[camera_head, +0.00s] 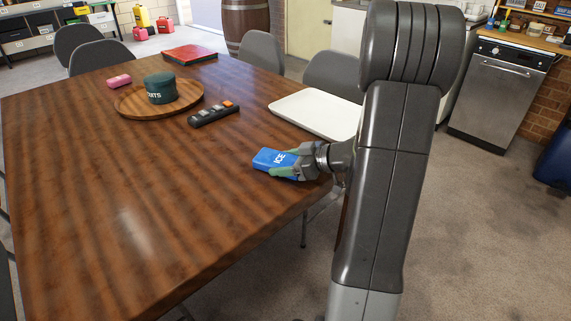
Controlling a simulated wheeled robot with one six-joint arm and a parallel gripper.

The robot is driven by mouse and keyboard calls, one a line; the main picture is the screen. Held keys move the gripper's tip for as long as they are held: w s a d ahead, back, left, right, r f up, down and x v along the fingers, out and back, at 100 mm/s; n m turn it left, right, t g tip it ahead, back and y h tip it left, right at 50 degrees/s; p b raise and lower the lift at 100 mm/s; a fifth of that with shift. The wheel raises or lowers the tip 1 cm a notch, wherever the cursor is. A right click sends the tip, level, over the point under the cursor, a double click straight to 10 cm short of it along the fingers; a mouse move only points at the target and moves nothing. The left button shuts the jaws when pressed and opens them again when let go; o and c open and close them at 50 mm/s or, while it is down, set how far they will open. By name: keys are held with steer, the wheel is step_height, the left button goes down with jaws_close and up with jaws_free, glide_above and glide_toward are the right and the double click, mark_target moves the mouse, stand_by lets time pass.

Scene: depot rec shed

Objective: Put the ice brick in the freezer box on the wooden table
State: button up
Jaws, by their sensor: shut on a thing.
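The brick is on or just above the tabletop; I cannot tell which. My arm comes in from the right and hides part of the table's right edge. I see nothing in view that I can make out as a freezer box.
A white tray (312,112) lies just behind my gripper. A black remote (213,114) and a round wooden tray (133,106) with a dark green tin (160,88) are farther back. A pink block (120,81) and a red flat box (190,54) lie beyond. The table's near left is clear.

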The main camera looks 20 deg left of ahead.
steer(key=shift+f, duration=0.1)
steer(key=o, duration=1.2)
steer(key=shift+d+r, duration=0.3)
steer(key=p+v, duration=0.3)
steer(key=v, duration=0.8)
steer(key=shift+d, duration=0.2)
